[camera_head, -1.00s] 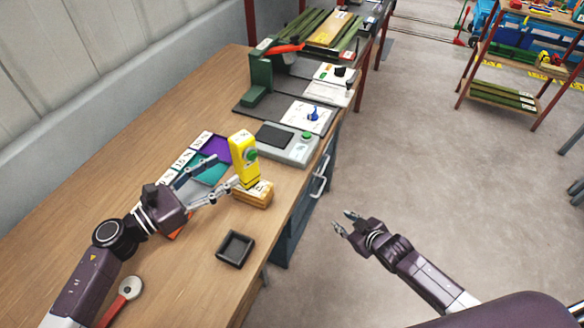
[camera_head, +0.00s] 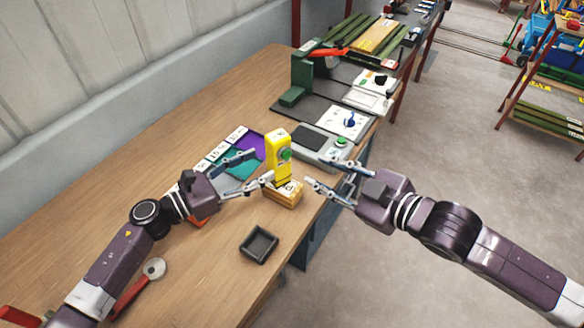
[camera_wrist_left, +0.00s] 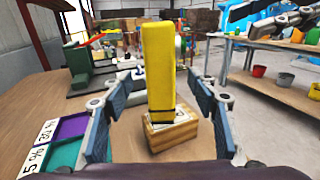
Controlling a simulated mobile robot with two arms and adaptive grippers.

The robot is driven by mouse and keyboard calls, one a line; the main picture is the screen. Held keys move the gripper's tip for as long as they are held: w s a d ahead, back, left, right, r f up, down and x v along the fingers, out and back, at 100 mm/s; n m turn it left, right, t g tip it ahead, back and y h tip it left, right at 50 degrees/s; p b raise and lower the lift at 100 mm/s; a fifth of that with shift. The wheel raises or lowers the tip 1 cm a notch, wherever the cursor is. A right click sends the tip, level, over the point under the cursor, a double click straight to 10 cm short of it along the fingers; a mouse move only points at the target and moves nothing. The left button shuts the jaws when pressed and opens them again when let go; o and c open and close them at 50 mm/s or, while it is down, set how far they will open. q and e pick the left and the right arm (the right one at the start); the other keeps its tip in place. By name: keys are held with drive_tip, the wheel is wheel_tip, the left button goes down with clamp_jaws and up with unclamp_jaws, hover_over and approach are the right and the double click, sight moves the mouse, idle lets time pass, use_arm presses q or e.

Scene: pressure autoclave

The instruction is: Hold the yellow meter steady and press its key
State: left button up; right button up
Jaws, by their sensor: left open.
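The yellow meter (camera_head: 273,158) stands upright on a small wooden block (camera_head: 284,194) near the table's right edge. Its round green key (camera_head: 285,154) is on the side facing right. My left gripper (camera_head: 256,167) is open, with its fingers pointing at the meter from the left. In the left wrist view the meter (camera_wrist_left: 158,75) stands between the spread fingers, with a gap on each side. The key is hidden there. My right gripper (camera_head: 325,174) is open and empty to the right of the meter, apart from it, with its fingers pointing left.
A small dark tray (camera_head: 259,245) lies in front of the block. A grey device (camera_head: 320,147) with a green button and a green press (camera_head: 304,76) stand behind. A red-handled tool (camera_head: 138,286) lies at the front left.

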sight(270, 160)
use_arm(q)
drive_tip(key=x, duration=0.7)
drive_tip(key=shift+c, duration=0.2)
drive_tip(key=c, duration=1.4)
use_arm(e)
drive_tip(key=shift+c, duration=0.3)
use_arm(q)
drive_tip(key=shift+c, duration=0.2)
use_arm(e)
clamp_jaws()
